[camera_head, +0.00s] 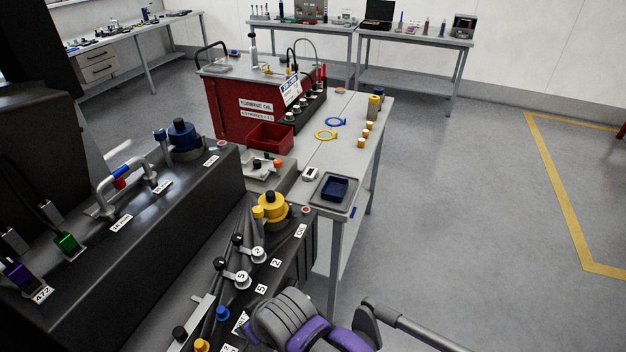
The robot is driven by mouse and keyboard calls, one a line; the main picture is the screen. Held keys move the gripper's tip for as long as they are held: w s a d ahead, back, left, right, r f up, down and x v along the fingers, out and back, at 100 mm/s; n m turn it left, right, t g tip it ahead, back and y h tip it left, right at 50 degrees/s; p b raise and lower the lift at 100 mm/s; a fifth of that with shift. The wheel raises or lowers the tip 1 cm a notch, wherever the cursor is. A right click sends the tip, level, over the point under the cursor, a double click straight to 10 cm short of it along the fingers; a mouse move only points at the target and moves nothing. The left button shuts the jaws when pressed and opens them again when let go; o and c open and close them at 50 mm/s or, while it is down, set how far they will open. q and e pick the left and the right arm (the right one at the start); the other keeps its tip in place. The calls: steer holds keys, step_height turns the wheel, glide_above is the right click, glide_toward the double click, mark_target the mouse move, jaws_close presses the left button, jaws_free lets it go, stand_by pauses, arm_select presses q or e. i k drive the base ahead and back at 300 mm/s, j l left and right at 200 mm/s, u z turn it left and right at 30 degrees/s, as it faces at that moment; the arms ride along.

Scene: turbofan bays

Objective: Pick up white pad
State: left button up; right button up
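A small white block with a dark top mark (310,173) lies on the near end of the light grey workbench (345,150), left of a grey tray (318,198). It is the closest match to a white pad, but it is too small to be sure. Nothing touches it from above. Grey and purple links of my arm show at the bottom centre, below and well apart from it. Neither gripper's fingers can be seen.
A dark blue dish (335,188) sits in the tray. A red turbine oil cabinet (240,108) and a red bin (270,138) stand left of the bench. Black consoles fill the left. The right floor is clear.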

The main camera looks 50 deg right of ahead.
mark_target(310, 173)
steer(key=l+u, duration=0.25)
steer(key=l, duration=0.45)
steer(key=l+u, duration=0.2)
steer(key=l, duration=0.55)
steer(key=l+u, duration=0.1)
steer(key=l, duration=0.4)
steer(key=l+u, duration=0.1)
steer(key=l, duration=0.45)
steer(key=k+l+u, duration=0.1)
steer(key=l, duration=0.4)
steer(key=k+l, duration=0.1)
steer(key=l, duration=0.4)
steer(key=l+u, duration=0.15)
steer(key=l, duration=0.4)
steer(key=k+l+u, duration=0.1)
steer(key=l, duration=0.4)
steer(key=l+u, duration=0.35)
steer(key=l, duration=0.4)
